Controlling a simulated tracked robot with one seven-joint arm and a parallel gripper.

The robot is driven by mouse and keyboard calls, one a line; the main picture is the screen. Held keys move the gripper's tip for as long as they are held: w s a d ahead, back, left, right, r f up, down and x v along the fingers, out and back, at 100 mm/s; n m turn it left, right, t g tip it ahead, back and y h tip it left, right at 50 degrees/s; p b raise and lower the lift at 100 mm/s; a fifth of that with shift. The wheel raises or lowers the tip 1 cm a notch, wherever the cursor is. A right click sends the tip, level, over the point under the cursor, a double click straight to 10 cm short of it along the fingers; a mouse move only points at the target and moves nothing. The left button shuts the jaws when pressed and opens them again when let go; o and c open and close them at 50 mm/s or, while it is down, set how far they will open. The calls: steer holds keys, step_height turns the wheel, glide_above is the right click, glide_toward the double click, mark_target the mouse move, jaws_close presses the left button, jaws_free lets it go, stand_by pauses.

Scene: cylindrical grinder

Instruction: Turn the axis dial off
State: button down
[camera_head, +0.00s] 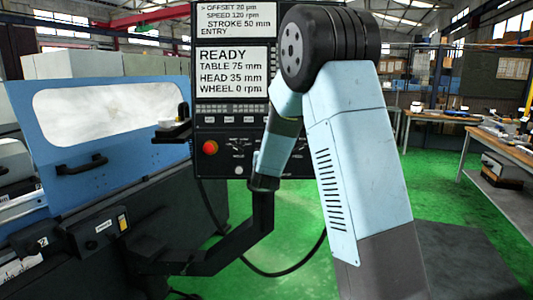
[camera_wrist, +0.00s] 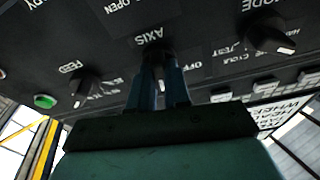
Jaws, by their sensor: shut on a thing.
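In the wrist view, the axis dial (camera_wrist: 157,54) is a dark knob on the black control panel, right by the AXIS label. My gripper (camera_wrist: 160,72) reaches up to it from below, with its two blue-grey fingers shut on the sides of the knob. The fingers cover most of the dial, so I cannot tell which way its pointer faces. An OFF label shows just right of the fingers. In the head view, the panel (camera_head: 221,132) stands upright behind my arm, which hides the axis dial and the gripper tips.
In the wrist view, the feed dial (camera_wrist: 86,88) sits left of the gripper and the mode dial (camera_wrist: 268,36) to the right. A green button (camera_wrist: 45,101) is further left. The head view shows a red stop button (camera_head: 210,147) and the blue machine door (camera_head: 120,158) left.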

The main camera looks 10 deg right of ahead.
steer(key=n, duration=0.2)
steer(key=n+y, duration=0.1)
steer(key=n, duration=0.2)
steer(key=shift+r+n+y, duration=0.1)
steer(key=shift+n+y, duration=0.7)
steer(key=shift+n, duration=1.05)
steer(key=shift+n+y, duration=0.5)
steer(key=shift+n, duration=1.05)
steer(key=c, duration=1.1)
jaws_free()
steer(key=shift+s, duration=0.15)
steer(key=s, duration=0.9)
steer(key=s+a, duration=0.1)
steer(key=s, duration=0.3)
steer(key=shift+s, duration=0.25)
